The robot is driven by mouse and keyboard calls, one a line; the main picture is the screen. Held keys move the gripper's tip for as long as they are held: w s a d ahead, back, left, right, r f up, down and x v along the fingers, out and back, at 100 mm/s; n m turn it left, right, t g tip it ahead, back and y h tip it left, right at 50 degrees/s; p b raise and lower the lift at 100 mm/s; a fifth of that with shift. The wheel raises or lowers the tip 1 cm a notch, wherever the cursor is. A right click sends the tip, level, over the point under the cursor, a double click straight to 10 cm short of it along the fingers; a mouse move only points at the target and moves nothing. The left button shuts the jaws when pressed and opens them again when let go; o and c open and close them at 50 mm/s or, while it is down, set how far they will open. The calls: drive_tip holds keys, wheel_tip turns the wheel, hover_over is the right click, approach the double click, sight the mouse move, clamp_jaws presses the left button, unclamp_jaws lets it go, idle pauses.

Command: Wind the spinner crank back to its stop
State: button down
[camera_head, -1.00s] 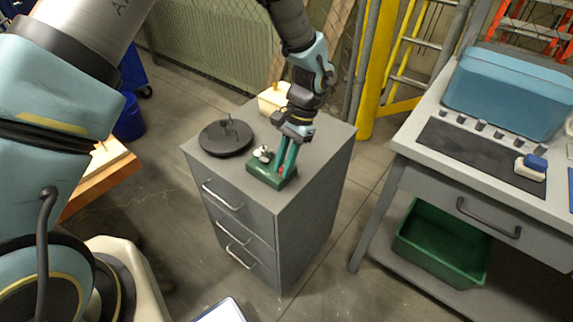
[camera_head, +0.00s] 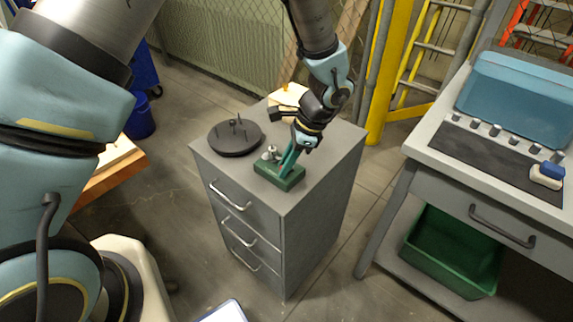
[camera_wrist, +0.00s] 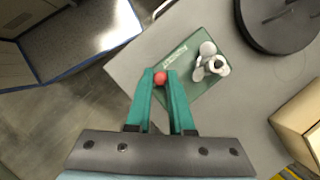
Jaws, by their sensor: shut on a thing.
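The spinner is a small green base (camera_head: 277,178) on top of the grey drawer cabinet, with a pale metal crank mechanism (camera_head: 270,153) on it. In the wrist view the green base (camera_wrist: 215,84) carries the pale metal crank (camera_wrist: 211,62), and a red knob (camera_wrist: 160,78) shows between my fingertips. My gripper (camera_head: 287,168) reaches down over the right part of the base. In the wrist view my gripper (camera_wrist: 161,76) has its two green fingers closed on the red knob. The link between knob and crank is mostly hidden.
A round black disc (camera_head: 235,138) with upright pins lies on the cabinet (camera_head: 325,165) behind the base. A pale box (camera_head: 287,96) stands at the cabinet's back. A workbench (camera_head: 440,165) with a blue bin (camera_head: 515,100) is to the right.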

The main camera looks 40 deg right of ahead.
idle(0.4)
drive_tip(key=c, duration=0.8)
unclamp_jaws()
drive_tip(key=b+v, duration=0.2)
drive_tip(key=v, duration=0.8)
drive_tip(key=shift+r, duration=0.35)
drive_tip(key=shift+d, duration=0.15)
